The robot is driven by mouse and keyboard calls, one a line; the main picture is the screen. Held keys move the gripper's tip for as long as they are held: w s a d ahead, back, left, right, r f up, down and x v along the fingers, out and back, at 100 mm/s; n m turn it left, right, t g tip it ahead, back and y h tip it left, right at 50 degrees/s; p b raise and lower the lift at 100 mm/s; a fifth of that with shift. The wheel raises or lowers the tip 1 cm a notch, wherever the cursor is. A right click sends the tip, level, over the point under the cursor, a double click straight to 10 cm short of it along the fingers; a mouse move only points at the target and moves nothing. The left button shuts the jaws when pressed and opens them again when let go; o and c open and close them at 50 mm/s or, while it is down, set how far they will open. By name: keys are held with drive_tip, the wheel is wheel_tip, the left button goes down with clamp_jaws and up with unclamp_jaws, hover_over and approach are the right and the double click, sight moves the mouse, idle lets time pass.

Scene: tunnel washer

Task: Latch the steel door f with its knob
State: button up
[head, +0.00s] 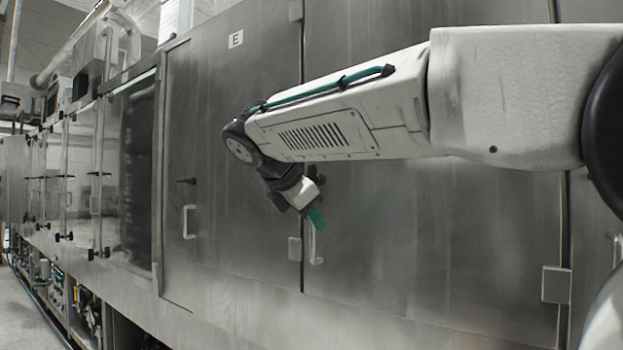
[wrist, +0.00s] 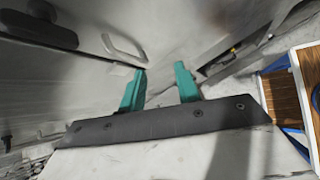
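The steel door to the right of the one marked E, which I take as door f (head: 440,240), stands upright and looks about flush with its frame. Its label is not visible. Its pale bar handle (head: 314,246) is at its left edge, just below my gripper (head: 316,219). The handle also shows in the wrist view (wrist: 124,47). A dark knob (wrist: 40,27) is at the upper left there, apart from my fingers; in the head view my wrist mostly hides that spot. My gripper's green fingers (wrist: 161,88) are apart with nothing between them.
Door E (head: 235,150), left of it, has its own black knob (head: 187,181) and handle (head: 187,222). Glass-fronted doors (head: 75,180) run further left. A wooden-topped, blue-framed item (wrist: 284,95) is at the right in the wrist view.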

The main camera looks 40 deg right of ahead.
sight(309, 174)
drive_tip(key=w+r+n+h, duration=0.1)
drive_tip(key=w+r+n, duration=0.1)
drive_tip(key=w+r, duration=0.1)
drive_tip(key=w+d+r+n+h, duration=0.1)
drive_tip(key=w+r, duration=0.1)
drive_tip(key=r, duration=0.2)
drive_tip(key=w+d+r+n+h, duration=0.1)
drive_tip(key=w+r+n, duration=0.1)
drive_tip(key=w+r, duration=0.1)
drive_tip(key=shift+w+r+n+t+h, duration=0.2)
drive_tip(key=shift+w+n+t+h, duration=0.1)
drive_tip(key=shift+w+t+h, duration=0.1)
drive_tip(key=x, duration=0.7)
drive_tip(key=shift+s, duration=0.1)
clamp_jaws()
